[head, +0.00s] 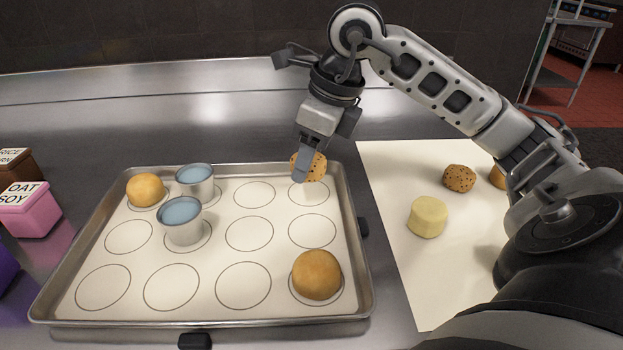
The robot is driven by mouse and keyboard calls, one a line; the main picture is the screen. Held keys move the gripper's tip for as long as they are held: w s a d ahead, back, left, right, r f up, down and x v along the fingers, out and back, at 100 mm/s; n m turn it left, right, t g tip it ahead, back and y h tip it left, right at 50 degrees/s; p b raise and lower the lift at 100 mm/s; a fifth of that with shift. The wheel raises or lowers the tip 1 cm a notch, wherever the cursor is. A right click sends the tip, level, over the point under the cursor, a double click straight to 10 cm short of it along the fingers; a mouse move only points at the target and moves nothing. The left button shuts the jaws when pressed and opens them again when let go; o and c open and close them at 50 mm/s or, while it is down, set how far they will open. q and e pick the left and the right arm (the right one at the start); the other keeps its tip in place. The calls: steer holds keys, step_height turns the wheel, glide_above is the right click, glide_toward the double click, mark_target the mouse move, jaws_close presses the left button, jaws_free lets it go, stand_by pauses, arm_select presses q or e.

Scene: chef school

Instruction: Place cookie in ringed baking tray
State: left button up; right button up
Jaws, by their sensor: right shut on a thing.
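The ringed baking tray (362,285) lies on the steel counter, with a pale liner marked with rows of rings. My right gripper (302,172) is over the tray's back right corner and shut on a speckled cookie (317,168). The cookie is at the back right ring; I cannot tell whether it touches the liner. A plain round bun (317,274) sits on the front right ring and another bun (145,189) on the back left ring. Two metal cups (195,182) (181,222) with bluish tops stand on the tray. My left gripper is not in view.
A pale sheet (393,190) right of the tray holds another speckled cookie (459,178), a pale cylinder of dough (428,217) and a brown item (498,176) partly behind my arm. Pink (32,211) and brown (14,166) cartons stand at the left. Several rings are empty.

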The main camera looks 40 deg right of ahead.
mark_target(312, 193)
steer(key=shift+w+d+f, duration=0.3)
steer(key=shift+d+f, duration=0.1)
steer(key=shift+f, duration=0.2)
steer(key=shift+w+d+f, duration=0.1)
steer(key=shift+d+f, duration=0.05)
steer(key=shift+f, duration=1.55)
steer(key=shift+b, duration=0.35)
steer(key=shift+f, duration=0.25)
steer(key=o, duration=1)
steer(key=shift+r, duration=0.1)
steer(key=shift+c, duration=0.2)
steer(key=p+v, duration=0.2)
steer(key=v, duration=1)
steer(key=shift+r, duration=0.15)
